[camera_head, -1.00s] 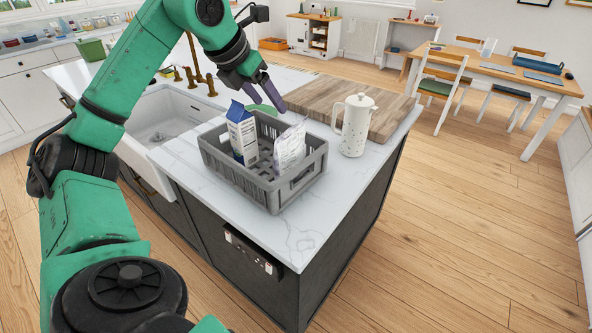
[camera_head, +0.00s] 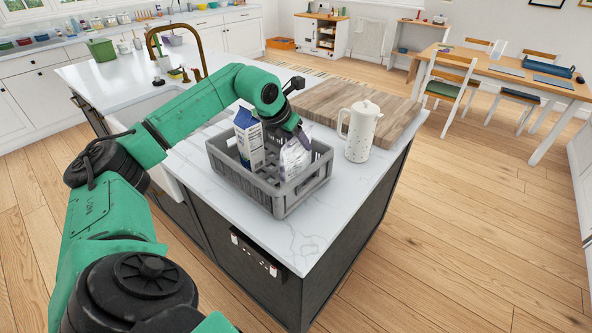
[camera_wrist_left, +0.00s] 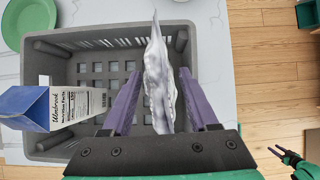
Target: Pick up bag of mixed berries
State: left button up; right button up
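The bag (camera_head: 295,161), whitish and standing upright, is in the right part of a grey crate (camera_head: 275,201); its label is not readable. In the left wrist view the bag (camera_wrist_left: 159,82) shows edge-on as a thin silvery shape. My left gripper (camera_head: 290,138) reaches down over the bag from above. Its purple fingers (camera_wrist_left: 160,100) are open, one on each side of the bag, with a gap visible on both sides. My right gripper (camera_wrist_left: 281,152) shows small at the lower right of the left wrist view, away from the crate, with its fingers apart.
A blue and white carton (camera_head: 249,139) stands in the crate left of the bag. A white pitcher (camera_head: 361,131) stands right of the crate, near a wooden board (camera_head: 383,97). A green plate (camera_wrist_left: 30,18) lies outside the crate. The counter front (camera_head: 290,236) is clear.

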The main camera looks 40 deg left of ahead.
pick_arm(q)
grip_shut()
jog(key=shift+r, duration=0.15)
dwell(1.0)
